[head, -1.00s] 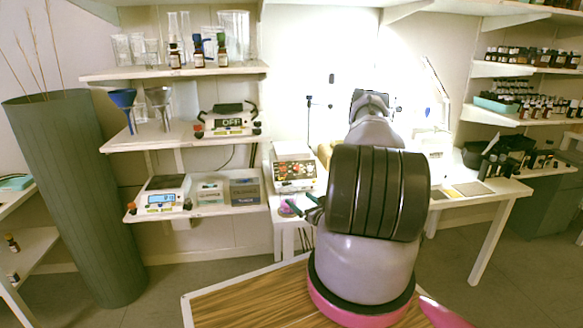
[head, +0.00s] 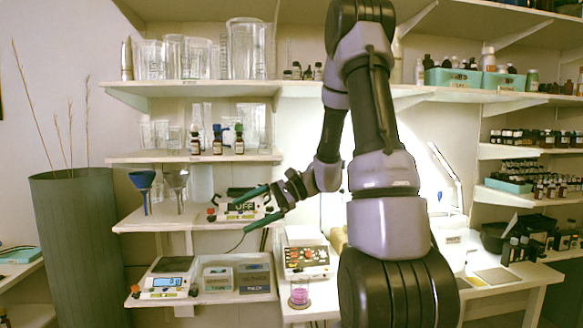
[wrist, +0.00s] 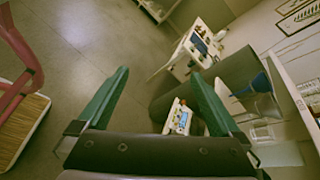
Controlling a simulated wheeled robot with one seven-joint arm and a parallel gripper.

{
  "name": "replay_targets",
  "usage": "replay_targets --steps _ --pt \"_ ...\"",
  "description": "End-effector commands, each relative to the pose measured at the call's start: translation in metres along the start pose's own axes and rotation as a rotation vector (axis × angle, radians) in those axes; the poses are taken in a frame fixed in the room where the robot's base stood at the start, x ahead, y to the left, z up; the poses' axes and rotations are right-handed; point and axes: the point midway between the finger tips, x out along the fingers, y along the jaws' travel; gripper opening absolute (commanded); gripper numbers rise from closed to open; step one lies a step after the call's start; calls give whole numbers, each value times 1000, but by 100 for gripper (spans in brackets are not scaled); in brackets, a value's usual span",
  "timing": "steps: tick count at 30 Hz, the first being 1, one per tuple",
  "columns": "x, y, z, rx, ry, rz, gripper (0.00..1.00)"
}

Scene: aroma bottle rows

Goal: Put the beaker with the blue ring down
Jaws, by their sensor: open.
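A small clear beaker (head: 299,294) with pink-purple contents stands upright at the front edge of the white bench, in front of a white device with red knobs (head: 306,259). I cannot make out a blue ring on it at this size. My gripper (head: 240,213) is open and empty, up and to the left of the beaker, apart from it. Its green fingers show in front of the shelf device reading OFF (head: 238,206). In the wrist view the open fingers (wrist: 158,75) have nothing between them, and this beaker is not seen there.
A lower shelf holds a scale with a blue display (head: 168,284) and small boxes (head: 237,278). Blue and grey funnels (head: 143,185), dropper bottles (head: 217,140) and glassware (head: 247,48) stand on shelves above. A tall green planter (head: 80,245) is at left.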

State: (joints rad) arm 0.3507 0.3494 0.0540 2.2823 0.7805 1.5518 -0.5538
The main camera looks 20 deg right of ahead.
Motion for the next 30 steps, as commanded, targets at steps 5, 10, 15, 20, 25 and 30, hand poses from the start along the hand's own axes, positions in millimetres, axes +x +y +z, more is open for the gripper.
replay_targets --steps 5,10,15,20,25,30 --pt "-9 25 61 -216 158 226 100" --pt "-29 49 101 -425 348 387 100" --pt "-60 64 132 -642 566 483 100" --pt "-89 70 158 -832 764 510 100" --pt "-111 71 176 -959 900 502 100" --pt "-118 71 182 -999 947 495 100"
